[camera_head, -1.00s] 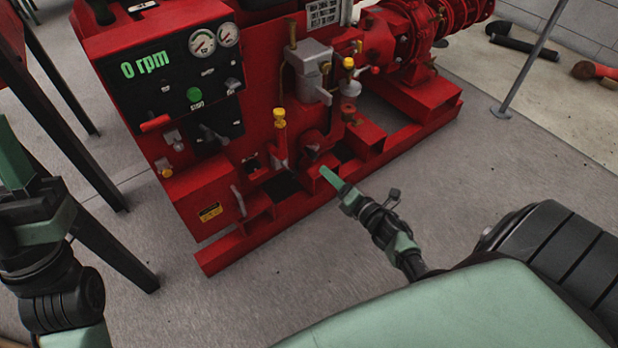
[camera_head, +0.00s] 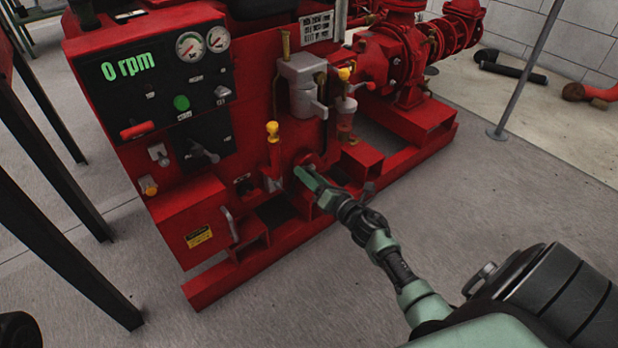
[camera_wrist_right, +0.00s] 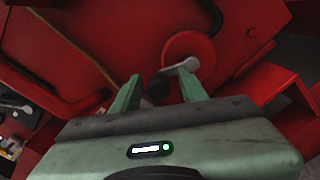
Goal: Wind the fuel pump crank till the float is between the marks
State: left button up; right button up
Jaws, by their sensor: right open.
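The red fuel pump set (camera_head: 250,120) fills the upper middle of the head view. My right gripper (camera_head: 304,178) is at its low front side, near a round red housing (camera_head: 312,162). In the right wrist view, my right gripper (camera_wrist_right: 160,78) is open. A red disc (camera_wrist_right: 188,50) with a short grey crank arm (camera_wrist_right: 170,71) lies just beyond the fingertips; I cannot tell whether they touch. A small cup-like glass (camera_head: 346,115) under a yellow cap is on the pump set; no float or marks can be made out. My left gripper is out of view.
The control panel (camera_head: 150,80) reads 0 rpm. A red base frame (camera_head: 235,282) runs along the floor. Dark table legs (camera_head: 75,255) stand at the left and a thin grey post (camera_head: 527,75) at the right. The grey floor in front is clear.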

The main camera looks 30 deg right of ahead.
grip_shut()
jog(key=shift+r+m, duration=0.15)
jog(key=shift+m, duration=0.15)
